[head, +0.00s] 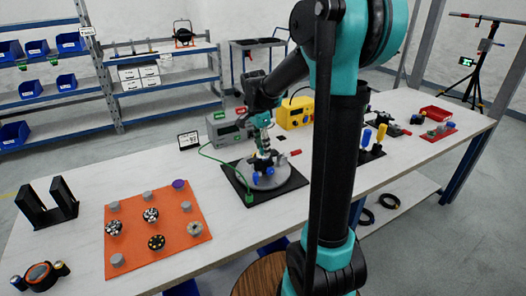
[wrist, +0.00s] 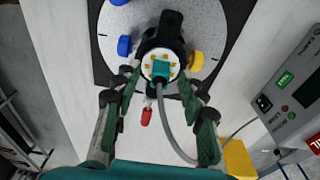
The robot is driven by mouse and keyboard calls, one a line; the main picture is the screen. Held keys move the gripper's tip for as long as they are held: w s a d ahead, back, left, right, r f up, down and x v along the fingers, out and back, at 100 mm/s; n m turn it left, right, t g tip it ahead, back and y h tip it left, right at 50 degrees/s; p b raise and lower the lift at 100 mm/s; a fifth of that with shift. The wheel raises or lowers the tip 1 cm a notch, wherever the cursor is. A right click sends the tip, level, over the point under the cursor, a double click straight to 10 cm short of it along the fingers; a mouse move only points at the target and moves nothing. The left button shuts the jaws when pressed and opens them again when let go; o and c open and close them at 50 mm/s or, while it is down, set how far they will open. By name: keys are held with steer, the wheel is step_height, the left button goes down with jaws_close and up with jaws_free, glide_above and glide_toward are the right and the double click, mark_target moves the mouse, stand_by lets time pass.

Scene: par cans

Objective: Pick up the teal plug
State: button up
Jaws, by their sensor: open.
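The teal plug (wrist: 161,70) sits in the middle of the round pale face of a black can (wrist: 160,42), with brass-coloured contacts around it. A grey cable runs from the plug down and to the right. The can is on a speckled grey disc (wrist: 207,22) on a black mat. My gripper (wrist: 160,88) is open and empty in the wrist view, its fingers left and right of the plug, apart from it. In the head view my gripper (head: 263,148) is above the disc (head: 268,182); the plug cannot be made out there.
Blue knob (wrist: 124,45), yellow knob (wrist: 196,61) and red-tipped piece (wrist: 147,116) surround the can. A grey instrument box (head: 226,128) and yellow case (head: 295,112) stand behind. An orange mat (head: 180,238) with several small parts lies left. My arm hides part of the table.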

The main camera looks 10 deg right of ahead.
jaws_close()
steer(key=shift+r, duration=0.1)
